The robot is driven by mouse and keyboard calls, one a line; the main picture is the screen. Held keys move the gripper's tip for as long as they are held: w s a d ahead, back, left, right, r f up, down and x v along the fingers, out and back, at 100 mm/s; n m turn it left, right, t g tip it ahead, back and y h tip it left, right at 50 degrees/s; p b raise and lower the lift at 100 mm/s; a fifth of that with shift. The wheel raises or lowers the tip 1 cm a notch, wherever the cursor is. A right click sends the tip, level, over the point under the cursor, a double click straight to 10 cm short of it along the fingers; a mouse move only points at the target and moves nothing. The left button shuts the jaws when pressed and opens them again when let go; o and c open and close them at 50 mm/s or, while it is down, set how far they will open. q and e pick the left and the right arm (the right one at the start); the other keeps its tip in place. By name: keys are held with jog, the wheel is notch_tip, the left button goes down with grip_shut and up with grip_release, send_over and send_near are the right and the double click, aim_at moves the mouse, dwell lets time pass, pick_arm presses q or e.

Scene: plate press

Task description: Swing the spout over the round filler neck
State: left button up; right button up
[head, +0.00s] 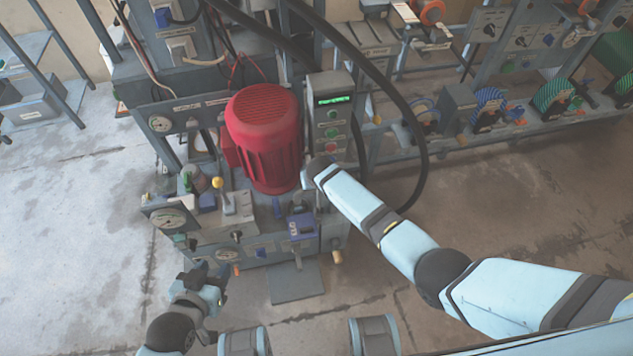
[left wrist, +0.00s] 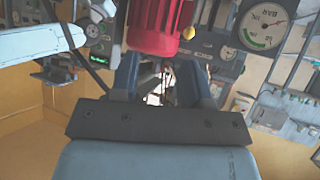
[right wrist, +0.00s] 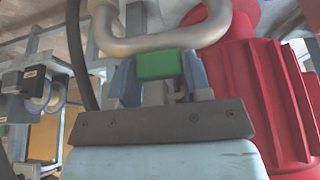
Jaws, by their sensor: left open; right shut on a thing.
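A grey bent pipe (right wrist: 160,43), which looks like the spout, curves across the top of the right wrist view. A green block (right wrist: 158,65) sits right at its lower edge, seemingly its grip. My right gripper (right wrist: 160,80) is shut on the green block, with a finger at either side. In the head view my right wrist covers that gripper and the spout, to the right of the red motor. My left gripper (head: 207,279) is open and empty, low in front of the machine; its parted fingers show in the left wrist view (left wrist: 159,75). I cannot make out the round filler neck.
The ribbed red motor (head: 264,130) stands on the machine, close beside my right gripper. A control box (head: 331,115) with a green display is behind my right wrist. A yellow-knobbed lever (head: 218,185) and gauge (head: 168,219) are at left. Thick black hoses arch at right.

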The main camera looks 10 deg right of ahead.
jog(key=shift+s+a+f, duration=0.1)
jog(key=shift+s+f, duration=0.05)
jog(key=shift+s, duration=0.05)
jog(key=o, duration=1.2)
jog(key=shift+o, duration=0.4)
jog(key=shift+w, duration=0.1)
jog(key=shift+r, duration=0.2)
jog(key=shift+r, duration=0.35)
pick_arm(q)
jog(key=shift+s+a+r+p, duration=0.15)
jog(key=shift+r+p, duration=0.75)
jog(key=shift+p, duration=1.3)
pick_arm(e)
jog(key=v, duration=1.3)
pick_arm(q)
jog(key=shift+a, duration=0.1)
pick_arm(e)
jog(key=shift+f, duration=0.1)
